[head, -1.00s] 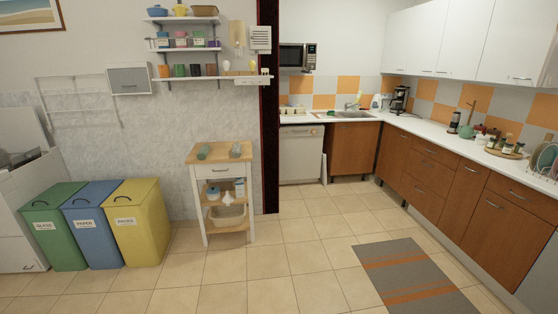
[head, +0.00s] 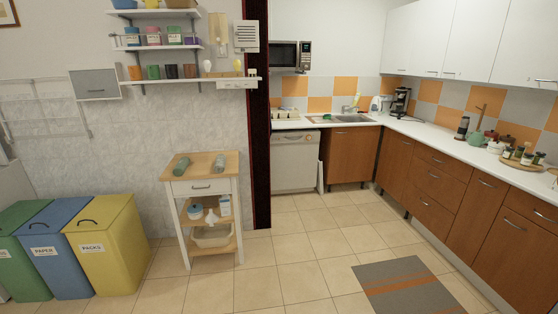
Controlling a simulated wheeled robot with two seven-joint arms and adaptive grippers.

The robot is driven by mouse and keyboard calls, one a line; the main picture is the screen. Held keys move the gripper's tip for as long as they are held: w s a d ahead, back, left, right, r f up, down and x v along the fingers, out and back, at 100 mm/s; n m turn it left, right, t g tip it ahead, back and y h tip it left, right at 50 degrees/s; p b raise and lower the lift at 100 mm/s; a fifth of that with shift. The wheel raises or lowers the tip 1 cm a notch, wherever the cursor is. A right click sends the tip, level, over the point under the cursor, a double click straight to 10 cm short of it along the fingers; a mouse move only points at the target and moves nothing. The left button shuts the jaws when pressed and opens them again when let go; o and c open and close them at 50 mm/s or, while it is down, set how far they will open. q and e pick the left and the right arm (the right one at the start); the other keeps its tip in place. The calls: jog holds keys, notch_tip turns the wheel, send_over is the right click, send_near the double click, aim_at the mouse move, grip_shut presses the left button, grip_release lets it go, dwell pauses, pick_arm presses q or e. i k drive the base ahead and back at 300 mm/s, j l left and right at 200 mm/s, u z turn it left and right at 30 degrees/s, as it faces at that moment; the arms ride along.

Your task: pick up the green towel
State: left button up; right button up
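Two small rolled, towel-like items lie on the wooden top of a white kitchen cart (head: 203,171) left of the dark door frame. The left one is a grey-green roll (head: 181,166), and the right one is a paler grey-green roll (head: 220,162). They lie apart from each other. A small green item (head: 327,118) lies by the sink on the back counter; it is too small to tell what it is. Neither of my grippers shows in the head view.
Green (head: 18,250), blue (head: 58,248) and yellow bins (head: 108,245) stand left of the cart. A grey and orange rug (head: 405,287) lies at the front right. Tiled floor before the cart is clear. Shelves (head: 165,83) hang above it.

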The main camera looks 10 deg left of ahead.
aim_at(180, 169)
jog(key=i+u, duration=0.1)
jog(key=i, duration=0.7)
jog(key=i+l+u, duration=0.15)
jog(key=i+u, duration=0.25)
jog(key=i+l+u, duration=0.4)
jog(key=i, duration=0.2)
jog(key=i+l+u, duration=0.35)
jog(key=i+l, duration=0.05)
jog(key=i, duration=0.05)
